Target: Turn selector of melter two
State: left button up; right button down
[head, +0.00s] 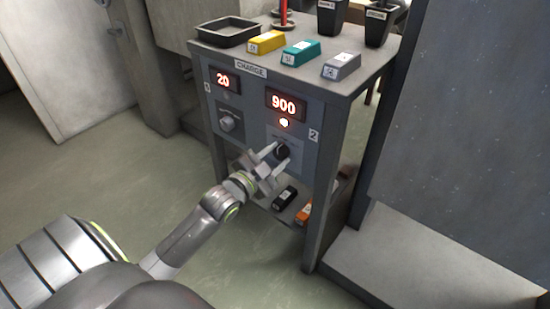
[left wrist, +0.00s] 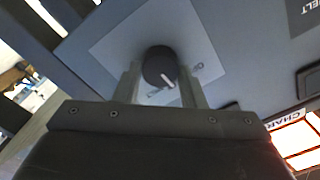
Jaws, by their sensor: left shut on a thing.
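Melter two is the right-hand panel on the front of the grey stand, with a display (head: 286,103) reading 900 and a lit lamp (head: 284,123) below it. Its selector (head: 282,151) is a dark round knob under the lamp. My left gripper (head: 272,153) reaches it from the front. In the left wrist view the selector (left wrist: 160,68) sits between the two fingers of my left gripper (left wrist: 158,88), which is shut on it. A pale pointer mark shows on the knob. My right gripper is not in view.
Melter one's display (head: 223,80) reads 20, above a grey knob (head: 228,124). On the stand's top are a dark tray (head: 228,32) and yellow (head: 266,42), teal (head: 301,53) and grey (head: 341,66) blocks. A black block (head: 285,198) lies on the lower shelf.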

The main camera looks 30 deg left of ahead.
pick_arm(q)
jog(key=shift+m, duration=0.6)
jog(key=o, duration=1)
jog(key=shift+c, duration=0.2)
